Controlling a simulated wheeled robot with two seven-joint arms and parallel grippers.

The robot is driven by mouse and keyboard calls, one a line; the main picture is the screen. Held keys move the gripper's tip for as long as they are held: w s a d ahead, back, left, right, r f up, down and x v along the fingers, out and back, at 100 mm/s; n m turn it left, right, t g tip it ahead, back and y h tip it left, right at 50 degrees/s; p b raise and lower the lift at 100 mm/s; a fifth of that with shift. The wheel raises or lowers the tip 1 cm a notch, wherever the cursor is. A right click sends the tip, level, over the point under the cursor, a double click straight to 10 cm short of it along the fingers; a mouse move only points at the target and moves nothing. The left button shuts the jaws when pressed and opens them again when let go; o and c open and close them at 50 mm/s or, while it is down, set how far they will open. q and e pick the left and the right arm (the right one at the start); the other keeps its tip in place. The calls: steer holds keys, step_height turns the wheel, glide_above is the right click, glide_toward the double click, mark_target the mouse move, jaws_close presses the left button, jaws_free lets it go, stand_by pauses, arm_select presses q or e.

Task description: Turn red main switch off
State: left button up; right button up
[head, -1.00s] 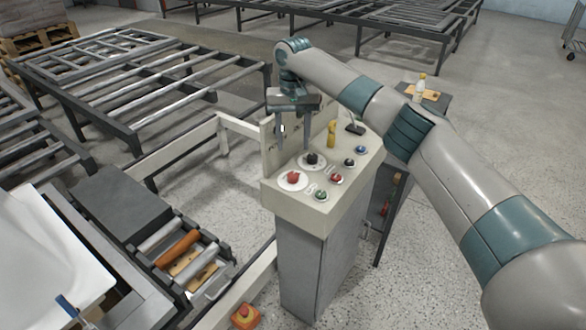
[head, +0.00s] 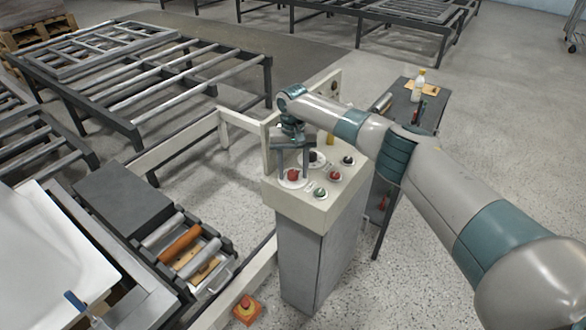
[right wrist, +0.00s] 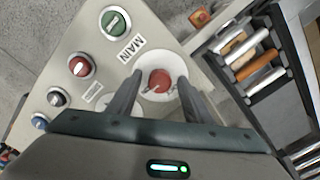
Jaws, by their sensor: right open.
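The red main switch (head: 292,174) is a red knob on a white round plate at the front left corner of the control panel (head: 300,206). In the right wrist view the red knob (right wrist: 159,80) sits beside a label reading MAIN (right wrist: 131,49). My right gripper (head: 294,177) points down over this switch, its two fingers apart on either side of the knob. In the right wrist view the open fingers (right wrist: 158,92) reach toward the knob's white plate. I cannot tell whether they touch it. My left gripper is not in view.
A roller conveyor (head: 180,250) lies left of the cabinet. A red and yellow emergency button (head: 246,302) sits low in front.

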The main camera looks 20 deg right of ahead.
steer(key=c, duration=1.1)
steer(key=shift+o, duration=0.2)
